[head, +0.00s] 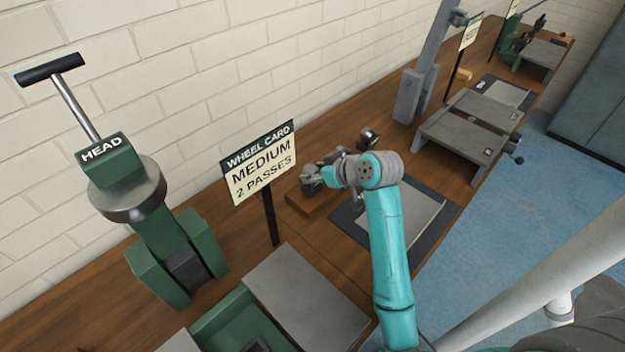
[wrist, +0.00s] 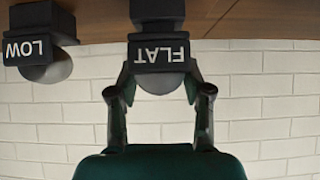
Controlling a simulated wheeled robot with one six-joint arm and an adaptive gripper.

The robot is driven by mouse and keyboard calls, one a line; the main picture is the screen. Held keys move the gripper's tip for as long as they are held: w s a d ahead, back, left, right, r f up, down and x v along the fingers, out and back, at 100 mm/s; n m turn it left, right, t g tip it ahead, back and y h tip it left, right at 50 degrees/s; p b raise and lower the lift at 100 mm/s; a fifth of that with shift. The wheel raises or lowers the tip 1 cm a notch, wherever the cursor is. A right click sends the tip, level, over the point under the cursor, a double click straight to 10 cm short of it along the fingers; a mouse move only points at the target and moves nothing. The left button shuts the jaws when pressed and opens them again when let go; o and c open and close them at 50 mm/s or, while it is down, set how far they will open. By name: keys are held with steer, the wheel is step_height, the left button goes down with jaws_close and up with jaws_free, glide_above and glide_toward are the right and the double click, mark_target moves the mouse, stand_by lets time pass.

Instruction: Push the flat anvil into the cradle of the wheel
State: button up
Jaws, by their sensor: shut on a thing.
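The flat anvil (wrist: 158,52), a dark block lettered FLAT with a rounded grey part, is between my fingertips in the wrist view, where lettering appears upside down. My gripper (wrist: 160,88) is shut on it. The head view shows my gripper (head: 335,177) above the bench, beyond the wheel card; my arm hides much there, and I cannot clearly make out the flat anvil. The wheel (head: 160,235) is a green frame with a grey upper roller labelled HEAD and a T-handle, at the left. A dark slotted part (head: 187,270), seemingly the cradle, sits low between its green sides.
A similar anvil lettered LOW (wrist: 38,50) is beside the flat one. A wooden block (head: 312,203) lies under my gripper. The wheel card (head: 262,168), reading MEDIUM, 2 PASSES, stands on a post between gripper and wheel. A grey sheet (head: 420,212) lies right of my arm.

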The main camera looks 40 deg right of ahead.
steer(key=shift+r, duration=1.55)
steer(key=shift+s, duration=0.1)
